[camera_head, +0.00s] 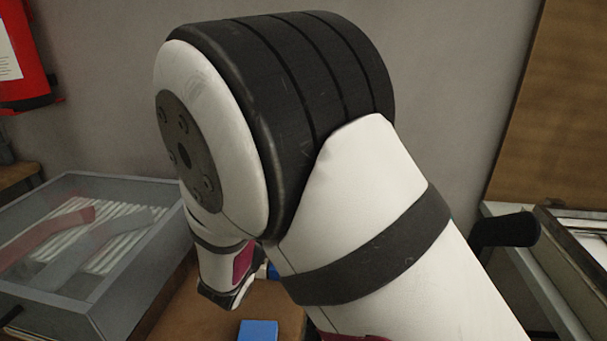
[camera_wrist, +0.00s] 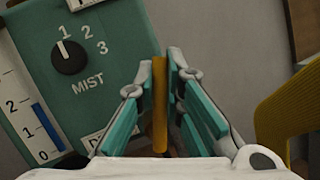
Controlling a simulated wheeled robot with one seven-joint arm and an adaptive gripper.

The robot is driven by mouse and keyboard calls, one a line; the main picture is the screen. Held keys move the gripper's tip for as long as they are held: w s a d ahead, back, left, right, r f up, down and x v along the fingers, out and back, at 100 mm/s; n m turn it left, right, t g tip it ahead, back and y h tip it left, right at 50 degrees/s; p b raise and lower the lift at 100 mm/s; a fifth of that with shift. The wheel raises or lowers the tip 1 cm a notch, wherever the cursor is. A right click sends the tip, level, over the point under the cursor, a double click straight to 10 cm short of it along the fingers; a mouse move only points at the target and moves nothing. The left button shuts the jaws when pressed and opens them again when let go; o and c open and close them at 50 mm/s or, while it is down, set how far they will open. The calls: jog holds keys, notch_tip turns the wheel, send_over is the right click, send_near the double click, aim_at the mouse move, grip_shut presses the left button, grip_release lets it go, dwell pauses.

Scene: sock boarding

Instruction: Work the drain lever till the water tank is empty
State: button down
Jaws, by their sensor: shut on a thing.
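In the wrist view a yellow-orange lever (camera_wrist: 159,115) stands as a narrow bar between the teal-padded fingers of my gripper (camera_wrist: 165,66), which is shut on it. Beside it at left is a green machine panel (camera_wrist: 120,50) with a black MIST dial (camera_wrist: 68,57), its white mark near 1. A white gauge (camera_wrist: 22,117) at the panel's left edge has a blue bar reaching close to the 2 mark. A label at the lower edge is mostly hidden by my gripper. In the head view my arm hides the gripper and lever.
A curved yellow thing (camera_wrist: 283,108) is to the right of my gripper. In the head view, a clear-lidded case (camera_head: 75,292) stands at left, a blue block (camera_head: 258,331) lies on a brown surface, and a black handle (camera_head: 508,230) sticks out at right.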

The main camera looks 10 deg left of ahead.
jog(key=shift+a+f, duration=0.15)
jog(key=shift+f, duration=0.05)
dwell(0.3)
jog(key=c, duration=1.8)
grip_release()
jog(key=shift+o, duration=0.7)
jog(key=shift+r, duration=0.1)
jog(key=v, duration=1.2)
jog(key=shift+s, duration=0.1)
